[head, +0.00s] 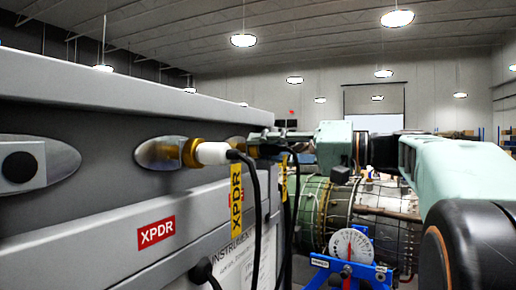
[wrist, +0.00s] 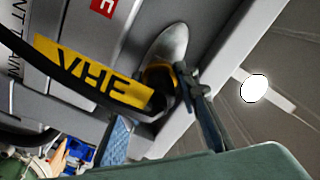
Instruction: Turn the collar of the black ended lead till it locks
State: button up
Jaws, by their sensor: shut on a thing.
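The black ended lead (wrist: 158,103) carries a yellow VHF tag (wrist: 95,75) and meets an oval metal plate on the grey panel in the wrist view. Its gold collar (wrist: 158,77) shows partly between my fingers. My gripper (wrist: 166,98) is shut on the collar, one finger on each side. In the head view my gripper (head: 268,138) reaches in from the right at the panel's far socket. The lead's black cable (head: 294,185) hangs below it. The collar's turn angle and its seating are hidden by the fingers and the black end.
A white ended lead (head: 212,153) with a yellow XPDR tag (head: 236,197) sits in the nearer socket, beside my gripper. A black round fitting (head: 20,167) is at the far left. A blue stand with a dial gauge (head: 350,248) and a turbine (head: 375,205) stand behind.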

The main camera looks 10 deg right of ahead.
jog(key=o, duration=1.2)
jog(key=v, duration=1.2)
